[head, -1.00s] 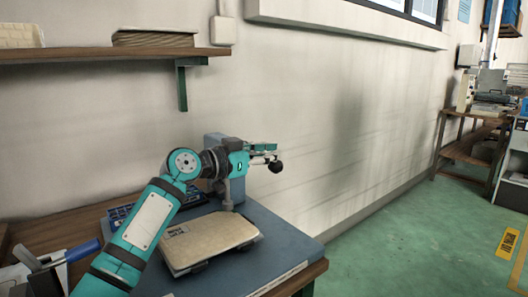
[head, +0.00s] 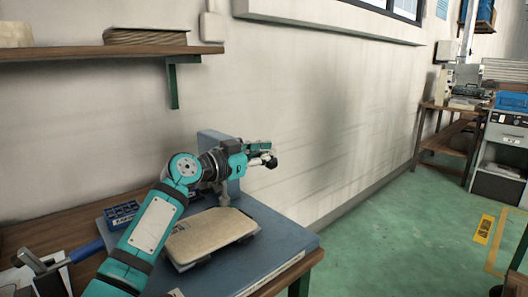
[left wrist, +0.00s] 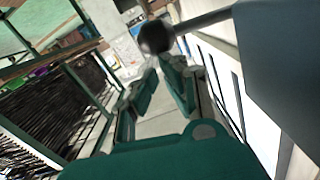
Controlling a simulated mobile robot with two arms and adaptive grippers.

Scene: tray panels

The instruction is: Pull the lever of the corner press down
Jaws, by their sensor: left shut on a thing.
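The corner press has a grey-blue column (head: 234,186) and a short ram (head: 223,196) on the bench. Its lever ends in a dark round knob (head: 271,162) to the right of the column. My left gripper (head: 265,151) reaches across in front of the column and is shut on the lever by the knob. In the left wrist view the knob (left wrist: 157,37) and the lever's rod (left wrist: 203,20) show by the fingertips; the exact contact is hard to see. A tan panel (head: 212,235) lies flat below the ram. My right gripper is not in view.
A wooden shelf (head: 80,53) hangs on the wall above. Green floor lies open to the right.

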